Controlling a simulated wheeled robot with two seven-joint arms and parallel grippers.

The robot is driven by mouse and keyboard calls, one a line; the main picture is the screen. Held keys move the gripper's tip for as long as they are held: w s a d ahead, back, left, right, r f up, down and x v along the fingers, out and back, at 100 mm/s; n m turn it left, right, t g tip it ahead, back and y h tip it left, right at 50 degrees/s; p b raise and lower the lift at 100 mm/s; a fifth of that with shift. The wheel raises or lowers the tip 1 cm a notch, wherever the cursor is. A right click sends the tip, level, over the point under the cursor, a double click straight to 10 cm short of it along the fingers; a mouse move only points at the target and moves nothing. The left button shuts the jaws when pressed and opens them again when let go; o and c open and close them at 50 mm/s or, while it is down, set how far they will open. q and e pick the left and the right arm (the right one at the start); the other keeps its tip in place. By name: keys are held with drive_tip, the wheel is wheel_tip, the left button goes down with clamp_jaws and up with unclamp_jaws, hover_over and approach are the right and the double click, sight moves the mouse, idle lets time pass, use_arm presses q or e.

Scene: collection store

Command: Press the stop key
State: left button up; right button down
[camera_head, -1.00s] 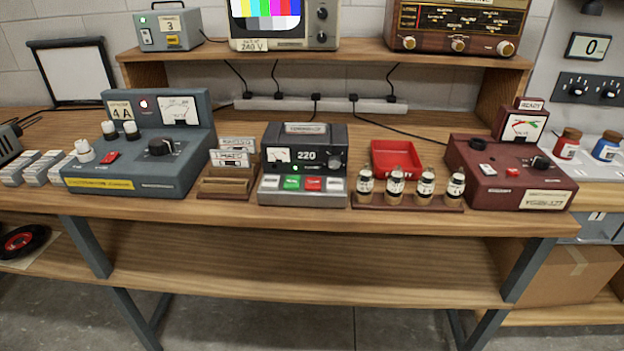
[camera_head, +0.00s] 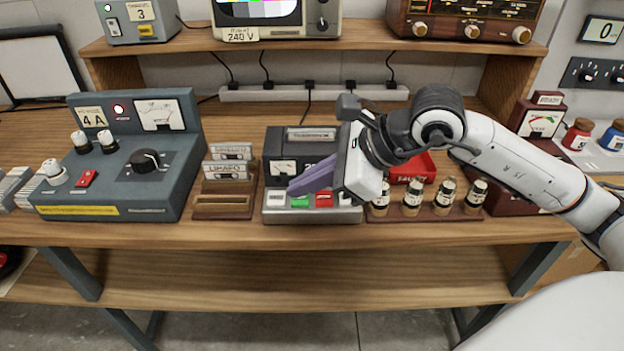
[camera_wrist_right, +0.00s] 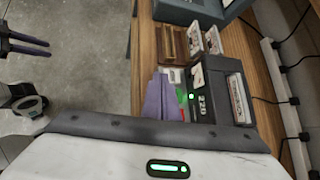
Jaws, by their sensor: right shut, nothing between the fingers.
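A dark grey device marked 220 (camera_head: 282,166) stands in the middle of the bench, partly hidden by my right gripper. Its front key row shows a white key (camera_head: 276,200), a green key (camera_head: 300,202) and a red key (camera_head: 324,201). The key row's right end is partly covered. The key lettering is too small to read, so I cannot tell which says stop. My right gripper (camera_head: 292,190) has its purple fingers shut and empty, tips just above the white and green keys; contact is unclear. Dark prongs at the wrist view's left, perhaps my left gripper (camera_wrist_right: 45,48), are unclear.
Left of the device stands a cassette rack (camera_head: 225,205) and a blue-grey unit (camera_head: 120,175). A power strip (camera_head: 250,94) runs behind. The bench's front edge is clear.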

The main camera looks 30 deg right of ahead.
sight(329, 200)
use_arm(q)
drive_tip(key=shift+w, duration=0.25)
use_arm(e)
drive_tip(key=w+d+r+t+h, duration=0.1)
drive_tip(key=w+d+r+h, duration=0.1)
drive_tip(key=d, duration=0.5)
drive_tip(key=shift+w+r+h, duration=0.25)
drive_tip(key=shift+r+h, duration=0.55)
drive_tip(key=shift+r, duration=0.15)
drive_tip(key=shift+d, duration=0.1)
